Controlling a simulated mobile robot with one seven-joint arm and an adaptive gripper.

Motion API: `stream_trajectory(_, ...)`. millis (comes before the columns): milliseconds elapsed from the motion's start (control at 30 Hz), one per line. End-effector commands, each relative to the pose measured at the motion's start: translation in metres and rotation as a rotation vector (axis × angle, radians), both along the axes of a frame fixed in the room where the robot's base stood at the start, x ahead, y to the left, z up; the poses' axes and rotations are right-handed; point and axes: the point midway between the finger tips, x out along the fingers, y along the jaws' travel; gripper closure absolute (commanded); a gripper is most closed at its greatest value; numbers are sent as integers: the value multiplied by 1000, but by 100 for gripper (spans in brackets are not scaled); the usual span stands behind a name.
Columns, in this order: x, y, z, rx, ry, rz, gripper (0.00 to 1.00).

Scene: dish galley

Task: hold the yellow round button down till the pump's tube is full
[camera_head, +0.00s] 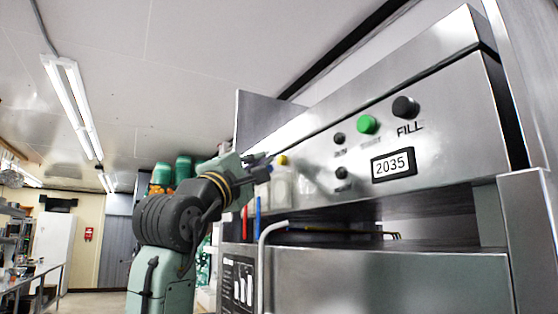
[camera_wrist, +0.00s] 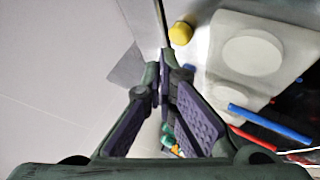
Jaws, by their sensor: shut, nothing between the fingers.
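The yellow round button (camera_head: 282,160) sits at the left end of the steel machine, above a whitish box-like body (camera_head: 281,188). In the wrist view the yellow button (camera_wrist: 181,31) is just beyond and right of my fingertips, beside the pale body (camera_wrist: 245,60) with round raised faces. My gripper (camera_head: 268,158) is shut and empty, its tips close to the button at its left; the wrist view also shows my gripper (camera_wrist: 165,72). I cannot tell whether the tips touch it. A blue tube (camera_head: 258,217) and a red tube (camera_head: 244,224) hang below; their fill level cannot be seen.
A bent metal pipe (camera_head: 264,240) stands below. Open room lies left of my arm.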

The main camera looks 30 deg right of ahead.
Motion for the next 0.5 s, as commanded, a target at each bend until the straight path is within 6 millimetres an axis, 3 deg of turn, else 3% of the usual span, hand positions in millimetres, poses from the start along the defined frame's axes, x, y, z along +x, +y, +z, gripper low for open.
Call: stream_trajectory(500,0,-6,0,0,1,-1,100)
